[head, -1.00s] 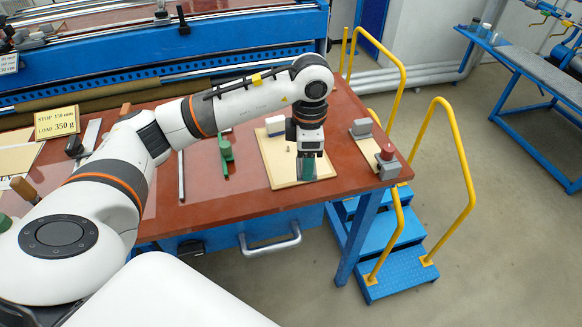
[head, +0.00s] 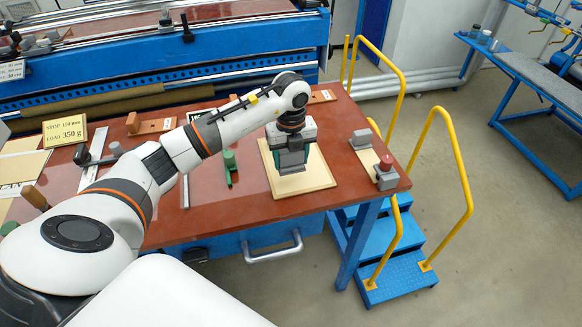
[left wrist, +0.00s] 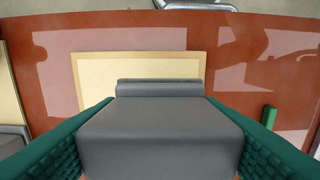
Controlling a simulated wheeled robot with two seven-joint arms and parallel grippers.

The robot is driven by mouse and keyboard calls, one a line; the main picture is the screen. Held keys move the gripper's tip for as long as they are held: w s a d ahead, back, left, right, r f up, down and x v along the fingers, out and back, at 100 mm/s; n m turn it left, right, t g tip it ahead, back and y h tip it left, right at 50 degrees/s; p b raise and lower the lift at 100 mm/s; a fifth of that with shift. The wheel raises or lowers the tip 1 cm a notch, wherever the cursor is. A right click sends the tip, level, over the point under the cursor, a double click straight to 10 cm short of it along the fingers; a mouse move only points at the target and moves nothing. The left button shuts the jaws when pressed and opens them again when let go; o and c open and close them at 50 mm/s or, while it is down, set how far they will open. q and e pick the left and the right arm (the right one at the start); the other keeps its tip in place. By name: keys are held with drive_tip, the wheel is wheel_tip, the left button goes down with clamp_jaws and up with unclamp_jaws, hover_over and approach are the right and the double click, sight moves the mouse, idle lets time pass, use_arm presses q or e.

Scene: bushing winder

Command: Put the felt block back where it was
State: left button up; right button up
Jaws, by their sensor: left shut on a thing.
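My left gripper (head: 291,162) is shut on a grey block, which I take to be the felt block (head: 290,160). In the left wrist view the felt block (left wrist: 160,140) fills the space between the green finger pads. The gripper points down over a pale wooden board (head: 318,182), which also shows in the left wrist view (left wrist: 90,72). I cannot tell for sure whether the block's underside touches the board. My right gripper is not in view.
A green tool (head: 230,168) and a metal bar lie left of the board. A grey block (head: 362,138) and a red button box (head: 385,172) stand at the table's right edge. Yellow-railed blue steps (head: 390,250) stand beside the reddish-brown table (head: 240,210).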

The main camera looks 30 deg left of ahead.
sight(291, 168)
use_arm(q)
wheel_tip(291, 168, down, 4)
drive_tip(key=shift+p, duration=0.65)
drive_tip(key=shift+f, duration=0.3)
drive_tip(key=shift+f, duration=0.25)
drive_tip(key=o, duration=1)
drive_tip(key=shift+r, duration=0.1)
